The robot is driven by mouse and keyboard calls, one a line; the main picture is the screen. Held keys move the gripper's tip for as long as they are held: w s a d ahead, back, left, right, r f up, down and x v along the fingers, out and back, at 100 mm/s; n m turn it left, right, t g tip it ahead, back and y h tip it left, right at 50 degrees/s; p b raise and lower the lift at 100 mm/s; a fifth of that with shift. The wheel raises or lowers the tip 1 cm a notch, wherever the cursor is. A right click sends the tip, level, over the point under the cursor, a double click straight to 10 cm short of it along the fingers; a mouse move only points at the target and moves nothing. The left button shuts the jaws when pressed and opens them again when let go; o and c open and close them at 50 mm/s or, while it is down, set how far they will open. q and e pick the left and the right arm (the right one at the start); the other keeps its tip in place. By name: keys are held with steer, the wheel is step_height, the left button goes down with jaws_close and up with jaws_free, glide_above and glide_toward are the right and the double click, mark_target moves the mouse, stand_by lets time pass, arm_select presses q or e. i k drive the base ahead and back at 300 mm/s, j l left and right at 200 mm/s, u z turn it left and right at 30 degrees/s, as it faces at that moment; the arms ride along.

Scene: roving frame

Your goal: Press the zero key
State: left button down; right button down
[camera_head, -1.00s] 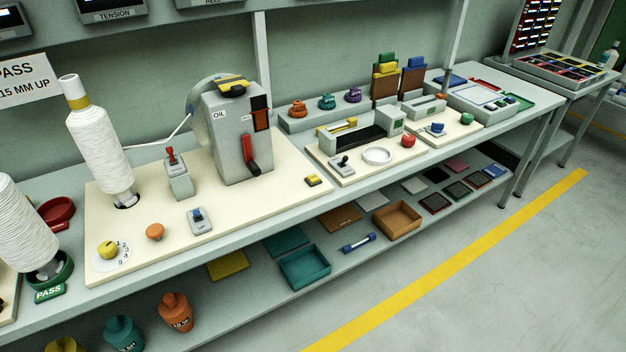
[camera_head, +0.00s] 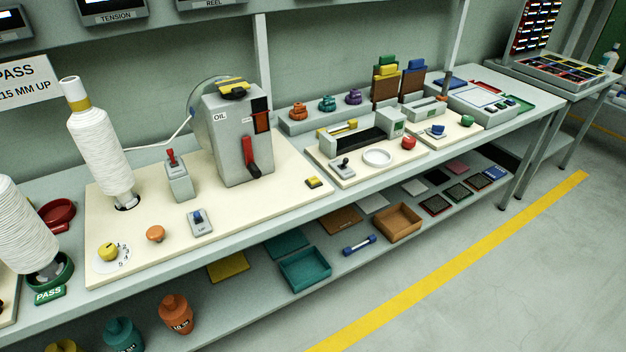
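No key with a readable zero mark shows, so I cannot tell which control is the zero key. A small yellow block key (camera_head: 313,182) sits at the right end of the large cream board. A grey box with a blue switch (camera_head: 199,222), an orange mushroom button (camera_head: 155,233) and a yellow knob on a numbered dial (camera_head: 108,251) are at its front left. On the middle board stand a grey unit with a small display (camera_head: 391,122), a white ring-shaped dish (camera_head: 377,157) and a red knob (camera_head: 408,143). Neither of my grippers is in view.
The long bench (camera_head: 260,205) holds a grey oil machine (camera_head: 225,140) and white thread cones (camera_head: 98,145). The floor (camera_head: 480,290) in front is clear, with a yellow stripe (camera_head: 450,262).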

mark_target(314, 180)
steer(key=i+l, duration=0.8)
steer(key=l, duration=0.25)
steer(key=i+l, duration=0.35)
steer(key=l, duration=0.15)
